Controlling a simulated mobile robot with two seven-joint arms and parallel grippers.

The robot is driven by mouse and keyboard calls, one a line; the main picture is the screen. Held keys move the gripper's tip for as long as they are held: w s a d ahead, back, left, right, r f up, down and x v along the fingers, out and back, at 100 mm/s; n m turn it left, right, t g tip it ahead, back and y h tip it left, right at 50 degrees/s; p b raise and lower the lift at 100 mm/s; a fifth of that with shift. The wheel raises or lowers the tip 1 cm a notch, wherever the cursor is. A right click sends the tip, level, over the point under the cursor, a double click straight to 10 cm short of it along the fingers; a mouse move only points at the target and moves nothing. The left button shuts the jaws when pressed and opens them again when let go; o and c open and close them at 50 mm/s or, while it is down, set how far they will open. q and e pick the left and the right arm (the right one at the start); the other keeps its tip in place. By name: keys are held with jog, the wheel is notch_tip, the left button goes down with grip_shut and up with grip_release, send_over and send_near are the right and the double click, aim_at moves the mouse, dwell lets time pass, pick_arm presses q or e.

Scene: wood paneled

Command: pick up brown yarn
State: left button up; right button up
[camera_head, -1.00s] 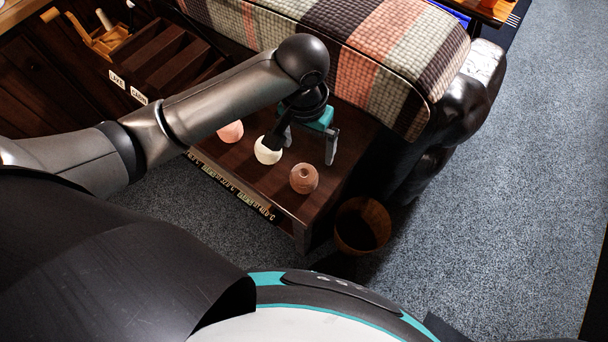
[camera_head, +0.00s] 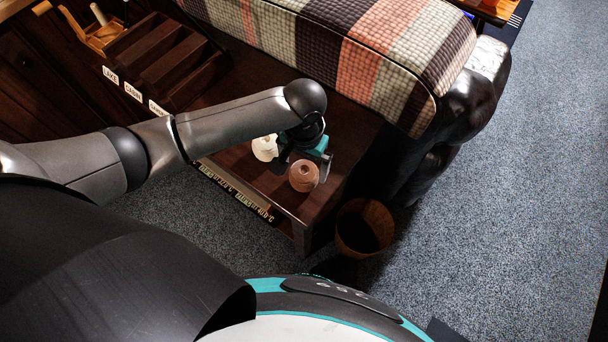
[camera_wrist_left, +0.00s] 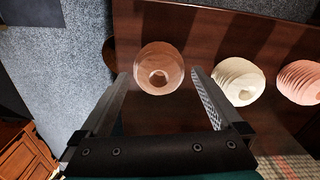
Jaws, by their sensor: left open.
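The brown yarn ball (camera_head: 304,177) sits on the dark wooden table near its front right end. In the left wrist view the brown yarn (camera_wrist_left: 158,66) lies ahead of and between the finger ends, with a hole facing the camera. My left gripper (camera_head: 301,171) is open, its fingers around or just above the brown yarn; the exact height is hard to tell. Both fingers show in the wrist view, with nothing clamped between them. My right gripper is not in view.
A cream yarn ball (camera_head: 264,149) stands left of the brown one. A pink yarn ball (camera_wrist_left: 300,82) shows in the wrist view, hidden by my arm in the head view. A patchwork-covered seat (camera_head: 350,50) stands behind. A wooden bin (camera_head: 364,228) is on the carpet.

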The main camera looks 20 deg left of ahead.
aim_at(304, 169)
pick_arm(q)
notch_tip(304, 169, down, 3)
jog(key=shift+s+f+b, duration=0.1)
jog(key=shift+f+b, duration=0.05)
jog(key=shift+b, duration=0.3)
jog(key=shift+c, duration=0.2)
jog(key=c, duration=1.1)
notch_tip(304, 169, up, 20)
jog(key=p, duration=0.6)
jog(key=shift+d, duration=0.1)
